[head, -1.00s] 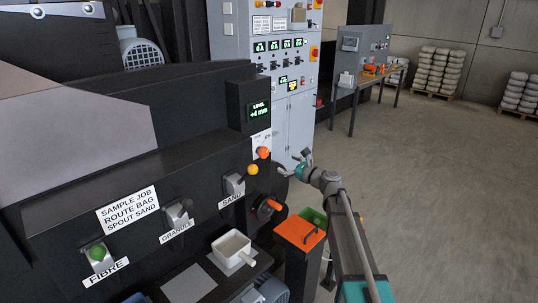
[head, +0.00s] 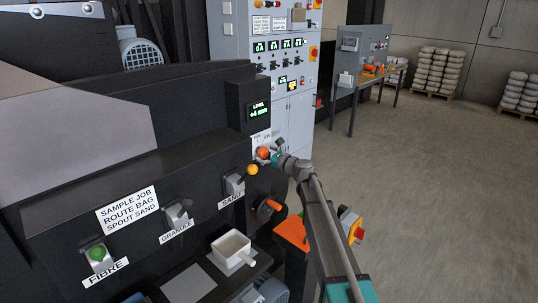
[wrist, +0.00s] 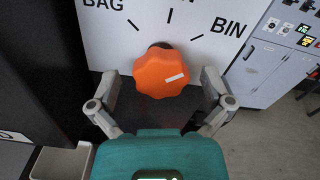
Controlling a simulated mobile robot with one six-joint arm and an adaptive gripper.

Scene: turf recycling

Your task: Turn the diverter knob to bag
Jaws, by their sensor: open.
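The diverter knob (wrist: 160,72) is orange and lobed, on a white plate (wrist: 205,15) with BAG printed at left and BIN at right. Its white mark lies right of the knob's centre, slanting slightly up towards the right, on the BIN side. My gripper (wrist: 158,77) is open, its two grey fingers on the left and right of the knob, with gaps visible between fingers and knob. In the head view the knob (head: 263,153) shows just left of my gripper (head: 273,153), which partly hides the plate.
A yellow ball-ended lever (head: 252,169) at the sand spout and an orange-handled valve (head: 270,205) are close below the knob. A grey control cabinet (head: 291,120) stands behind.

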